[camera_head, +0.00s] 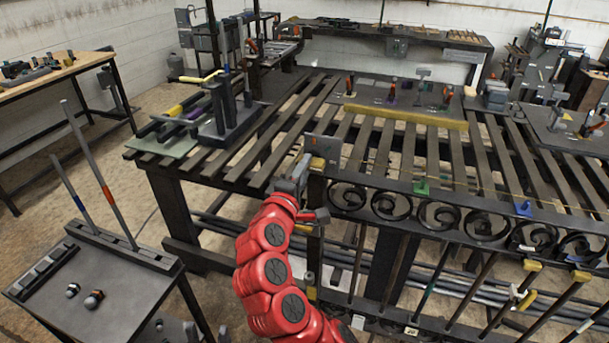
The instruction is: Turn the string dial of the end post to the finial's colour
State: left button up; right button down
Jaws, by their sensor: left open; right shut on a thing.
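The gate (460,214), black with scroll ironwork, runs along the front edge of the slatted bench. Its end post (315,190) stands at the left end, with a grey plate (322,147) and a small yellowish piece (318,163) at its top. A thin yellow string (375,173) runs right from there. My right gripper (302,168), on the red arm, is at the post's left side, shut on a small part that its own body mostly hides. I cannot make out the dial's setting or the finial's colour. My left gripper is out of view.
A green block (421,187) and a blue block (523,208) sit on the gate's top rail. A yellow bar (405,116) lies across the slats.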

dwell(0.4)
jog(key=c, duration=0.7)
grip_release()
jog(key=b+v, duration=0.2)
jog(key=v, duration=1.5)
jog(key=shift+s, duration=0.2)
